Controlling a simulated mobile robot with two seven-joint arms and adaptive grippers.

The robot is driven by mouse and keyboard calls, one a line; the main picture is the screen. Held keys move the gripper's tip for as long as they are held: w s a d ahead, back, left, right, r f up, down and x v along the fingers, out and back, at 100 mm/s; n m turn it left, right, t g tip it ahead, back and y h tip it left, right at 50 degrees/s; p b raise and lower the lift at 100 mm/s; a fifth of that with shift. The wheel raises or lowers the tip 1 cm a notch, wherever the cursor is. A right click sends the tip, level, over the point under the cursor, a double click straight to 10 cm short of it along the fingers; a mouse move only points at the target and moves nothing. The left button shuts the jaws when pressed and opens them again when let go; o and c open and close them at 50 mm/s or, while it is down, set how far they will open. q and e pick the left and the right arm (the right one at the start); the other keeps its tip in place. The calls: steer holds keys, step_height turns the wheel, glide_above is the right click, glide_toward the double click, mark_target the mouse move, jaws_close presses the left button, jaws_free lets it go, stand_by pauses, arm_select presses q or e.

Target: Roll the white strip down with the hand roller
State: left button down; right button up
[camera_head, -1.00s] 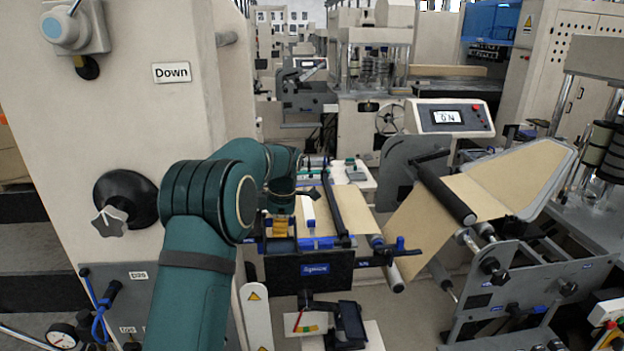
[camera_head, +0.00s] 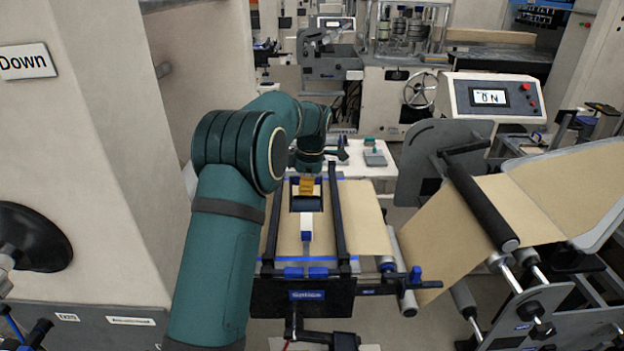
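My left gripper (camera_head: 309,172) reaches over the kraft paper on the splicing table, pointing down. It appears shut on the hand roller (camera_head: 306,203), which has a yellow-orange handle and a dark body with blue at its sides. The fingertips are mostly hidden by my wrist. The white strip (camera_head: 306,221) lies lengthwise on the brown paper (camera_head: 285,229), with a blue piece at its near end. The roller is at the strip's far end, in line with it. I cannot tell whether it touches the paper. My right gripper is out of view.
Dark rails (camera_head: 337,220) flank the strip. A machine wall (camera_head: 85,160) stands close at left.

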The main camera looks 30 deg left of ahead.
arm_select(q)
steer(key=shift+s+f, duration=0.3)
steer(key=shift+f+b, duration=0.6)
steer(key=shift+f, duration=0.05)
step_height(320, 180, down, 2)
steer(key=shift+f+b, duration=0.15)
steer(key=shift+b, duration=0.85)
steer(key=shift+w+f+b, duration=0.1)
steer(key=shift+f+b, duration=0.35)
steer(key=shift+f, duration=0.6)
steer(key=shift+f+b, duration=0.35)
steer(key=shift+f, duration=0.45)
steer(key=shift+w, duration=0.1)
